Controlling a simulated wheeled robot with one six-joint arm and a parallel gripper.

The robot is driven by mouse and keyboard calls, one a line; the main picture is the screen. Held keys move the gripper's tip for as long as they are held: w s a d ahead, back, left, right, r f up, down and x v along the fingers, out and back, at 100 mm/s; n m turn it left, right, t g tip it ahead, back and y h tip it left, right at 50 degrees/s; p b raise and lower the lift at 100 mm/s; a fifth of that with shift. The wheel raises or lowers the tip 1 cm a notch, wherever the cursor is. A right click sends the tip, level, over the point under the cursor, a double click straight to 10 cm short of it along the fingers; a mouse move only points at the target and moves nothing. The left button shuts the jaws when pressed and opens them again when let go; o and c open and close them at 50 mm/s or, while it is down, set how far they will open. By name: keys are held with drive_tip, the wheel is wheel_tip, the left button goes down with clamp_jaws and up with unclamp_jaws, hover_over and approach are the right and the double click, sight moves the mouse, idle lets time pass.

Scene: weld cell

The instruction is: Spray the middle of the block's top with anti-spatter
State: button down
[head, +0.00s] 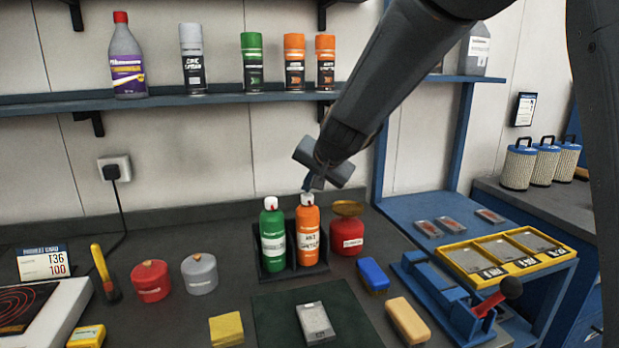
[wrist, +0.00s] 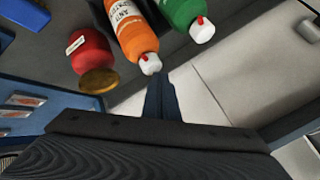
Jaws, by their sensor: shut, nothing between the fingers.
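The orange anti-spatter bottle (head: 308,238) with a white cap stands upright in a dark rack, right of a green bottle (head: 272,240). In the wrist view the orange bottle (wrist: 131,28) and the green bottle (wrist: 186,14) show beyond the fingers. My gripper (head: 308,186) is shut and empty, just above the orange bottle's cap in the head view; I cannot tell if it touches. Its fingers also show in the wrist view (wrist: 161,98). The grey metal block (head: 315,322) lies on a dark green mat (head: 272,312) at the front of the bench.
A red pot with a brass top (head: 347,235) stands close right of the rack. A yellow sponge (head: 226,329), a blue block-shaped item (head: 373,275) and a tan brush-like item (head: 407,321) lie around the mat. A blue vise (head: 448,297) stands right. The shelf (head: 215,98) holds several cans.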

sight(309, 198)
drive_tip(key=shift+f, duration=0.25)
drive_tip(key=shift+r, duration=0.1)
drive_tip(key=shift+r+p, duration=0.55)
drive_tip(key=shift+r, duration=0.1)
drive_tip(key=shift+r, duration=0.1)
wheel_tip(309, 198, up, 6)
drive_tip(key=p, duration=0.5)
drive_tip(key=shift+s, duration=0.1)
idle(0.6)
